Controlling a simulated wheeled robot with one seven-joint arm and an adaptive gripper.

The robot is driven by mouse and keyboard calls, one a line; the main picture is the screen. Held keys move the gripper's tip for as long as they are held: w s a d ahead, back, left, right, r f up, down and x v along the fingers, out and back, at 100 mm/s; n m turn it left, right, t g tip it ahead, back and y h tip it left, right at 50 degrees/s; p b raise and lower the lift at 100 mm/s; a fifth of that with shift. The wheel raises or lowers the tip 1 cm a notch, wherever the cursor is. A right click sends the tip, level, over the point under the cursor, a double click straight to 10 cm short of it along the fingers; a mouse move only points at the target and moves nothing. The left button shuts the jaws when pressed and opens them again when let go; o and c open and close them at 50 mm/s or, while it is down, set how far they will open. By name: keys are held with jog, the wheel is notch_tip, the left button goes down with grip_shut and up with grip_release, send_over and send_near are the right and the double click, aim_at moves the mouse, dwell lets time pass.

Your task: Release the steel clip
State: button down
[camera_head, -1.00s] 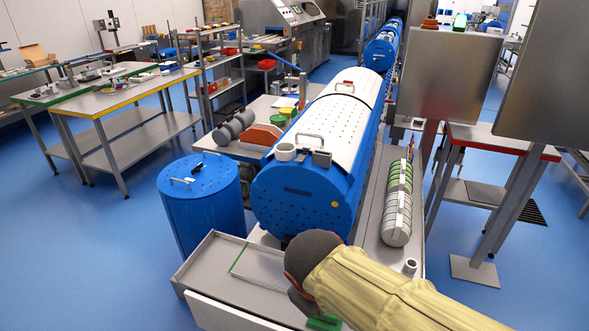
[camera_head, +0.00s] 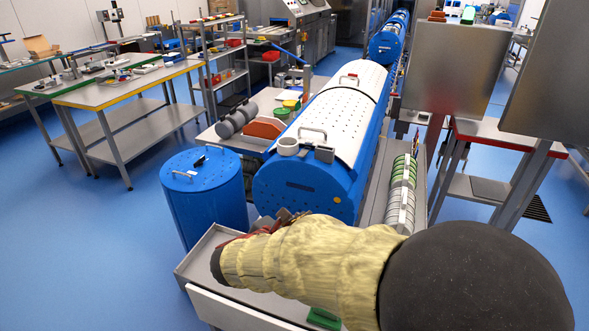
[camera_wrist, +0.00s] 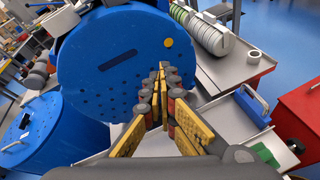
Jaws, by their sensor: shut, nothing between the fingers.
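The large blue drum (camera_head: 278,196) lies on its side on the bench, its round end towards me, with a white perforated cover (camera_head: 345,108). A small grey metal piece (camera_head: 324,154) sits at the drum's upper front rim; it looks like the steel clip, but I cannot be sure. My gripper (camera_wrist: 163,68) is shut and empty in the wrist view, its yellow-padded fingers meeting in front of the drum's blue end face (camera_wrist: 85,75). It appears below the clip. In the head view my forearm and wrist hide most of the gripper and the drum's lower edge.
A white ring (camera_head: 288,146) sits beside the grey piece. A blue upright tub (camera_head: 205,195) stands at left. Stacked discs (camera_head: 401,195) lie along the right. Open floor lies left.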

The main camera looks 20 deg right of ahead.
jog(key=w+a+r+n+t, duration=0.3)
jog(key=w+n, duration=0.2)
jog(key=w, duration=0.1)
jog(key=shift+w+a+r+n+t, duration=0.2)
jog(key=shift+a+n+t, duration=0.1)
jog(key=shift+a+t, duration=0.1)
jog(key=shift+d+f, duration=0.1)
jog(key=shift+d, duration=0.05)
jog(key=b, duration=0.4)
send_near(302, 153)
jog(key=f, duration=0.1)
jog(key=w+d+f, duration=0.1)
jog(key=f, duration=0.1)
jog(key=w+d+f, duration=0.1)
jog(key=shift+w+d+f, duration=0.1)
jog(key=shift+w+f, duration=0.15)
jog(key=shift+w+d+r, duration=0.15)
jog(key=shift+w+r, duration=0.05)
jog(key=shift+r, duration=0.35)
jog(key=shift+r+p, duration=0.1)
jog(key=shift+p, duration=0.4)
